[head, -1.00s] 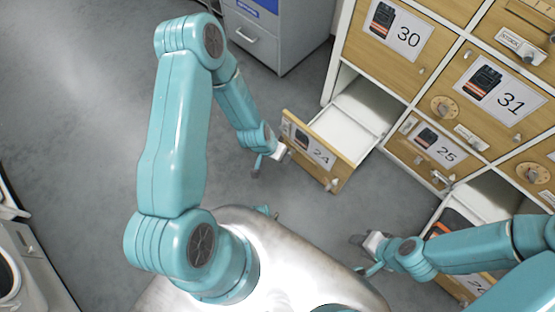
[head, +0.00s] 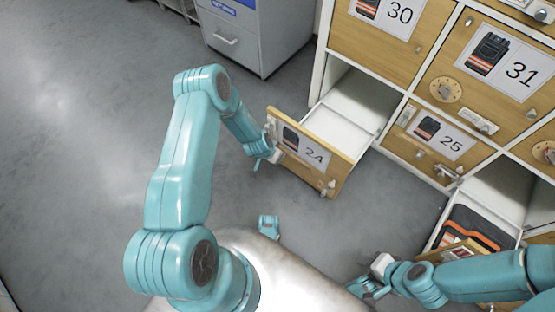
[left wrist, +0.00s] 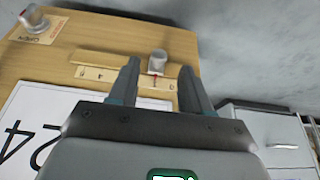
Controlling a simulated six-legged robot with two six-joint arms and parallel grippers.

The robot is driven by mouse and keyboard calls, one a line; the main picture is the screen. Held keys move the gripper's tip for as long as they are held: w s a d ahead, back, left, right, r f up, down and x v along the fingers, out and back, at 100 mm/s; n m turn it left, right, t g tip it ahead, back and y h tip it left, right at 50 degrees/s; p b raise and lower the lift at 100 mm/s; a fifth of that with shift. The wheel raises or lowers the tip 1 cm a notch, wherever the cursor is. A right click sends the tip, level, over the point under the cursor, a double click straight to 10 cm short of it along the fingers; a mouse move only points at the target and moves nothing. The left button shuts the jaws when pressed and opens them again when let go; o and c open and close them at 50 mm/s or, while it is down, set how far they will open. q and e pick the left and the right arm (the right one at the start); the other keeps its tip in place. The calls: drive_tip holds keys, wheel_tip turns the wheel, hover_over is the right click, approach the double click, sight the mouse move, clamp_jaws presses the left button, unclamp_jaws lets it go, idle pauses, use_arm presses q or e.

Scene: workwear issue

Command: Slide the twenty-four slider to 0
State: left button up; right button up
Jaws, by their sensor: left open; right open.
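The wooden front of drawer 24 (head: 312,158) stands pulled out of the cabinet. In the left wrist view it shows upside down, its number card (left wrist: 40,125) partly behind my gripper. A grey slider knob (left wrist: 158,62) with a red mark stands by a narrow scale strip (left wrist: 100,74); the strip's marks are too blurred to read surely. My left gripper (head: 268,160) is open at the left end of the front. In the left wrist view its fingers (left wrist: 157,85) stand either side of the knob; contact cannot be told. My right gripper (head: 370,280) is open and empty, low on the right.
Drawer 24 is open and its white inside (head: 350,115) looks empty. Door 25 (head: 440,140) is beside it. An open drawer with dark and orange workwear (head: 470,228) is near my right arm. A grey cabinet (head: 258,35) stands behind. The floor at left is clear.

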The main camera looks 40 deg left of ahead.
use_arm(q)
drive_tip(key=b+x, duration=0.1)
drive_tip(key=x, duration=0.3)
use_arm(e)
drive_tip(key=shift+w+d+f, duration=0.1)
drive_tip(key=shift+w+f, duration=0.05)
drive_tip(key=shift+f, duration=0.3)
drive_tip(key=shift+w+d+f, duration=0.1)
drive_tip(key=shift+w+f, duration=0.05)
drive_tip(key=shift+f, duration=0.25)
use_arm(q)
clamp_jaws()
drive_tip(key=shift+w+a+r, duration=0.1)
drive_tip(key=shift+w+a, duration=0.05)
drive_tip(key=shift+a, duration=1.5)
use_arm(e)
drive_tip(key=shift+w+a+f, duration=0.15)
drive_tip(key=shift+a, duration=0.65)
